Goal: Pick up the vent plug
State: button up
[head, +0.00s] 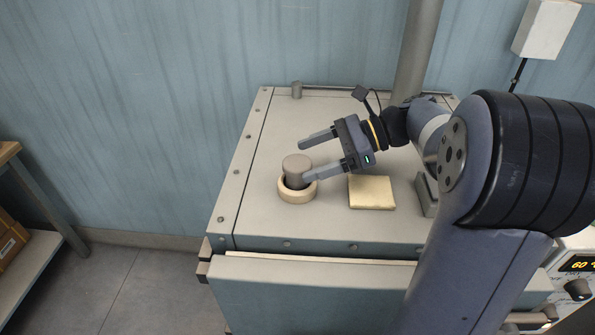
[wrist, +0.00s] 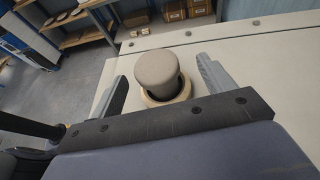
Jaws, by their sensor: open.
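The vent plug (head: 296,168) is a grey-brown round-topped cylinder. It stands in a cream ring (head: 297,193) on top of the dryer. In the wrist view the plug (wrist: 157,72) sits between my two fingers, with the cream ring (wrist: 180,97) around its base. My gripper (head: 305,161) is open and empty, its fingers spread apart and pointing left towards the plug. In the head view the nearer fingertip is close beside the plug; I cannot tell if it touches. The plug's lower part is hidden inside the ring.
A flat cream square pad (head: 371,192) lies right of the ring. The dryer top (head: 255,215) is clear at the left. A shelf with boxes (head: 12,240) stands far left.

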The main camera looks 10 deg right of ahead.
aim_at(290, 166)
jog(key=x, duration=0.1)
jog(key=p+x, duration=0.1)
jog(key=x, duration=0.2)
jog(key=shift+s+a, duration=0.25)
jog(key=shift+a, duration=0.1)
jog(key=shift+a+f, duration=0.2)
jog(key=shift+a, duration=0.05)
jog(key=c, duration=1.1)
jog(key=shift+c, duration=0.2)
